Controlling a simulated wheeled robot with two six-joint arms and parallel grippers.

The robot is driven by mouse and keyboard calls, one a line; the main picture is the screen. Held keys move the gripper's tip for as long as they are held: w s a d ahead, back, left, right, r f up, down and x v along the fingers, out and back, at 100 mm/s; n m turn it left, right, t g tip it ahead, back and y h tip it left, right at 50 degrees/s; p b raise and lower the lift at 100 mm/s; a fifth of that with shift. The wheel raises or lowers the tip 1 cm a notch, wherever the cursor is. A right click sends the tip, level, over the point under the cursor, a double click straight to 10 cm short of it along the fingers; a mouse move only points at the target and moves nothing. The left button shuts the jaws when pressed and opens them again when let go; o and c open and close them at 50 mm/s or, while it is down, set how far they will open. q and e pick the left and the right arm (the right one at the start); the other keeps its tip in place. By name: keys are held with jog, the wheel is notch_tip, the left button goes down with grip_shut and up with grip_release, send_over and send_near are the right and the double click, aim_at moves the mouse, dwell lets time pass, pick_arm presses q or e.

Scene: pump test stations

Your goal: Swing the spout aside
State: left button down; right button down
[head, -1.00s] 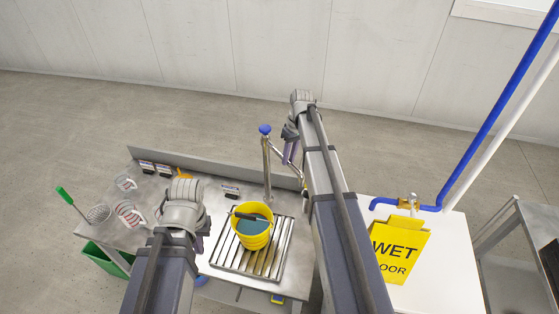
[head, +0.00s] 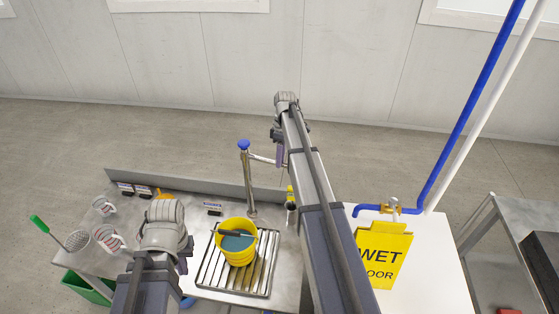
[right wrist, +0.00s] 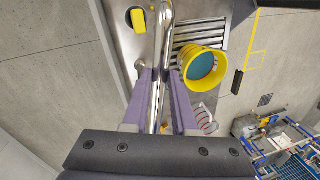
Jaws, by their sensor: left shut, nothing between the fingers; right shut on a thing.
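The metal spout (head: 264,159) runs right from the top of an upright pipe with a blue knob (head: 244,145). My right gripper (head: 280,155) is at the spout's outer end, partly hidden by its own arm. In the right wrist view its purple fingers (right wrist: 162,78) are shut on the spout tube between them. A yellow bucket (head: 231,253) with bluish contents and a dark bar across its top stands on the slatted drain grate (head: 205,272); the spout points away from it. My left gripper (head: 184,264) is shut and empty, left of the bucket, mostly hidden behind its wrist.
Striped glass jugs (head: 108,238) and a green-handled strainer (head: 76,241) are at the bench's left. A low back wall (head: 180,186) edges the bench. A yellow wet-floor sign (head: 383,255) and a brass tap (head: 393,206) on a blue pipe are at right.

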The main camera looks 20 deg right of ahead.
dwell(0.3)
jog(key=c, duration=0.7)
grip_release()
notch_tip(320, 180, up, 8)
jog(key=w+d+p, duration=0.1)
jog(key=p, duration=0.6)
jog(key=shift+f+p, duration=0.15)
jog(key=shift+p, duration=0.25)
